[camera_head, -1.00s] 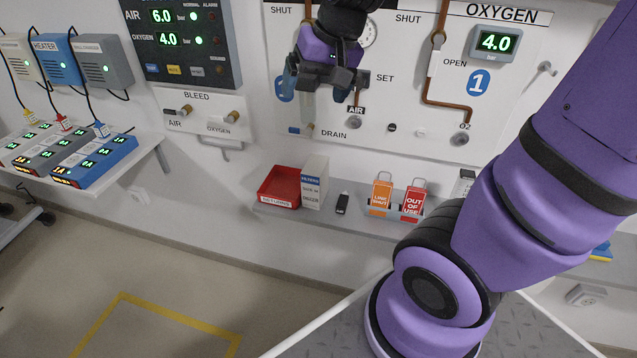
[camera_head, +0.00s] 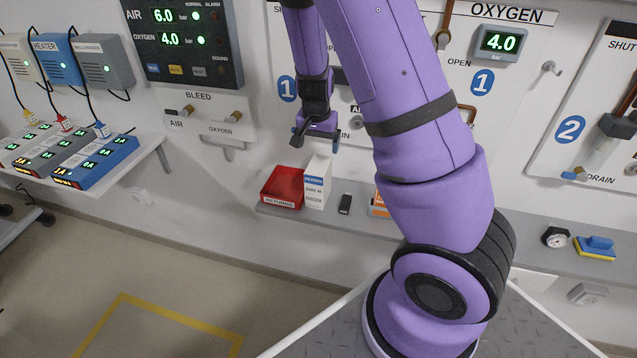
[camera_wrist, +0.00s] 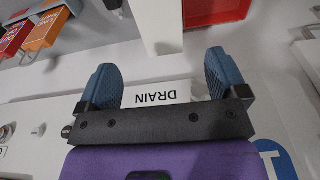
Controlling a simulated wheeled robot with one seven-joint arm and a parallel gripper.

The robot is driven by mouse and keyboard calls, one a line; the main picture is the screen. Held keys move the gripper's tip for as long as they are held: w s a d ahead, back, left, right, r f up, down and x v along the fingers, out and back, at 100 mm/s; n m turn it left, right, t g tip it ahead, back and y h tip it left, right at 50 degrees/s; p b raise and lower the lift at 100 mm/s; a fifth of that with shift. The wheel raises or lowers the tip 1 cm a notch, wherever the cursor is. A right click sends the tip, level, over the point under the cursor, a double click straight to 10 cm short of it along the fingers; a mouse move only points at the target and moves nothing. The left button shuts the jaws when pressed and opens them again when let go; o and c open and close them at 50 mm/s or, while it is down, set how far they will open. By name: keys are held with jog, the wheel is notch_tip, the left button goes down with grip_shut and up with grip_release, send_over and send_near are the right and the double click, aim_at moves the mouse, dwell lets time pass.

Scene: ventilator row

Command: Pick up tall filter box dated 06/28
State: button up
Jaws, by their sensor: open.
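The tall white filter box (camera_head: 317,184) stands upright on the shelf, right of the red returns tray, with a blue "FILTERS" band on its front. Its date is too small to read. My gripper (camera_head: 316,144) is open and empty, above the box and apart from it. In the wrist view the two blue fingertips of my gripper (camera_wrist: 160,72) are spread wide. A white box (camera_wrist: 158,25), which looks like the filter box, shows beyond the gap between them.
The red returns tray (camera_head: 282,188) sits close to the box's left. A small black item (camera_head: 345,204) lies to its right, then an orange tag (camera_head: 379,204) partly behind my arm. The wall panel (camera_head: 351,150) with valves is close behind my gripper.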

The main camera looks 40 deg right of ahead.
aim_at(319, 165)
jog(key=f, duration=0.3)
jog(key=d+f, duration=0.1)
jog(key=f, duration=0.1)
jog(key=shift+w, duration=0.25)
jog(key=shift+w+f, duration=0.2)
jog(key=shift+f, duration=1.35)
jog(key=shift+w+f, duration=0.15)
jog(key=shift+f, duration=1.35)
jog(key=shift+f, duration=0.25)
jog(key=c, duration=1.1)
jog(key=shift+d+r, duration=0.1)
jog(key=shift+r, duration=0.2)
